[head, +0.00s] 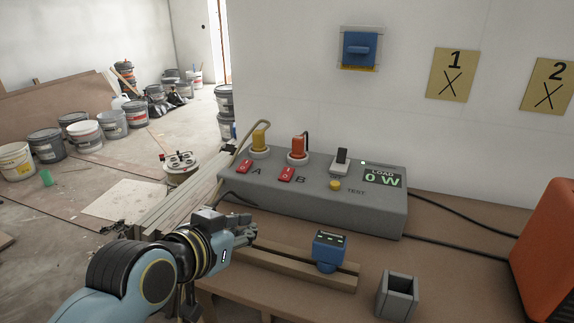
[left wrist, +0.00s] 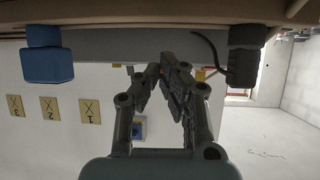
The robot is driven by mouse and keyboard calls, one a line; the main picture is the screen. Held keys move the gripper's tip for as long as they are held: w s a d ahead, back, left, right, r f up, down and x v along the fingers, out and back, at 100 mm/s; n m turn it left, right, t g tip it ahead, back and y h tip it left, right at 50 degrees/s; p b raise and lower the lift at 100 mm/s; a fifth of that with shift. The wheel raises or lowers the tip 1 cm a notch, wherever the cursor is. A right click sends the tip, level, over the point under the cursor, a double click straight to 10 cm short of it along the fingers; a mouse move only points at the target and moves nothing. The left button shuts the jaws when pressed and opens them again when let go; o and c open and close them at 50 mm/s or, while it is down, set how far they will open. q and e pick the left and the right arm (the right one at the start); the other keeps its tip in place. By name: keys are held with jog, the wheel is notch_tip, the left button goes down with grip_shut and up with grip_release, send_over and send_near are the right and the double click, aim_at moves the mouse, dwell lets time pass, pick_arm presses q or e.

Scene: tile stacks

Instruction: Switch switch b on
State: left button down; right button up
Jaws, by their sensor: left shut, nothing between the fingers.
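A long grey panel box (head: 310,195) stands on the bench against the wall. Switch b (head: 287,174) is a red rocker on its top, beside the letter B. A second red rocker, switch a (head: 244,166), sits to its left beside the letter A. The load display (head: 383,177) reads 0 W. I cannot tell which way either rocker is tipped. My left gripper (head: 250,232) is shut and empty in front of the box, below and left of switch b, apart from it. In the left wrist view its fingers (left wrist: 168,62) point at the box; switch b is not clear there. My right gripper is out of view.
A yellow test button (head: 335,185) is to the right. A blue device (head: 329,251) sits on a wooden rail (head: 285,262) in front. A grey holder (head: 397,296) and an orange case (head: 555,255) are at right.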

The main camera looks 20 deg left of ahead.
aim_at(287, 177)
pick_arm(q)
jog(key=w+d+r+n+t+y, duration=0.1)
jog(key=w+r+t, duration=0.3)
jog(key=w+r, duration=0.3)
jog(key=shift+w+d+r+t, duration=0.15)
jog(key=shift+d+r+t, duration=0.05)
jog(key=shift+r+t, duration=0.2)
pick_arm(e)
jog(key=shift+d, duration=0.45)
